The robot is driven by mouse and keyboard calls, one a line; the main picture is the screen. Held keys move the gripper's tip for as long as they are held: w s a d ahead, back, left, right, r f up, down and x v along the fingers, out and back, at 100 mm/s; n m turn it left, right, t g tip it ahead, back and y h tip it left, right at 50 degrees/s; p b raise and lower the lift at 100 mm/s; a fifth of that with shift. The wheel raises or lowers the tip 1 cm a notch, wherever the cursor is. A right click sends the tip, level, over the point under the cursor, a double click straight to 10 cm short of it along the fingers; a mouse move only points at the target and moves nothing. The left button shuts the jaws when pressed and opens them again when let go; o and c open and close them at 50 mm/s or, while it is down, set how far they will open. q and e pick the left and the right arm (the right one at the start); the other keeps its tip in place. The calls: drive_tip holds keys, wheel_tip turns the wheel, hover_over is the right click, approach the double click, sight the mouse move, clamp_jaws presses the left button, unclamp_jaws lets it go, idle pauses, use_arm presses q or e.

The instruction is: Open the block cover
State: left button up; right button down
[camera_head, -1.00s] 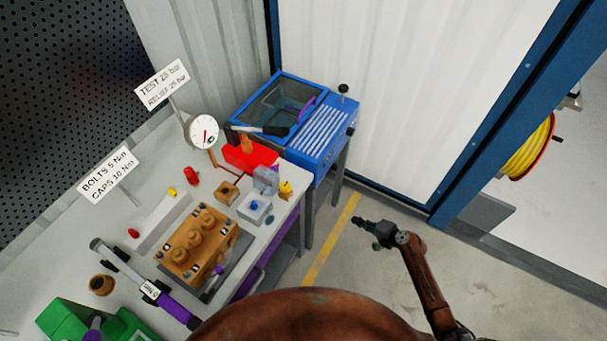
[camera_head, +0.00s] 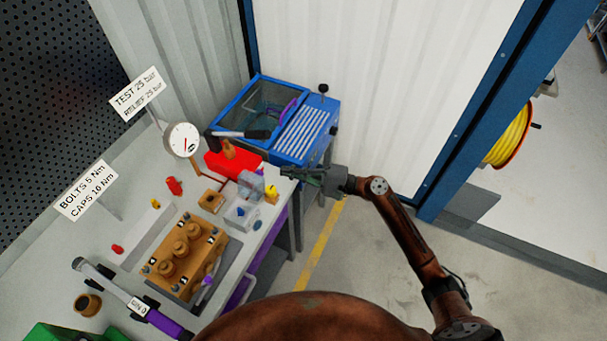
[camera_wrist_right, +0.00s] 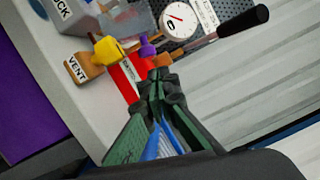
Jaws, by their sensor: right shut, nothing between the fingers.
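A small grey block box (camera_head: 241,215) with a blue knob on top sits near the right edge of the bench. A clear cover (camera_head: 251,185) stands up at its far side; I cannot tell how it is hinged. In the right wrist view the box (camera_wrist_right: 72,14) shows a label ending in "CK", with the clear cover (camera_wrist_right: 130,20) beside it. My right gripper (camera_head: 284,173) is shut and empty, above the bench's right edge, right of the cover and apart from it. Its fingers (camera_wrist_right: 157,82) also show in the right wrist view. My left gripper is out of view.
A yellow vent handle (camera_head: 271,191) stands close to the box and gripper. A red pump body (camera_head: 232,164) and a gauge (camera_head: 182,140) are behind. A brown pump block (camera_head: 186,255) lies to the left.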

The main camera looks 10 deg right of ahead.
sight(254, 182)
drive_tip(key=shift+x, duration=1.1)
drive_tip(key=s+a, duration=0.1)
drive_tip(key=s+a+r+p, duration=0.1)
drive_tip(key=s, duration=0.1)
drive_tip(key=shift+a, duration=0.2)
drive_tip(key=r+n+p, duration=0.1)
drive_tip(key=s+a+r+n+p, duration=0.1)
drive_tip(key=n, duration=0.1)
drive_tip(key=shift+s+r+h, duration=0.15)
drive_tip(key=shift+s+h, duration=0.1)
drive_tip(key=shift+h, duration=0.05)
drive_tip(key=shift+s+a+n, duration=0.2)
drive_tip(key=shift+s+n, duration=0.05)
drive_tip(key=shift+n, duration=0.25)
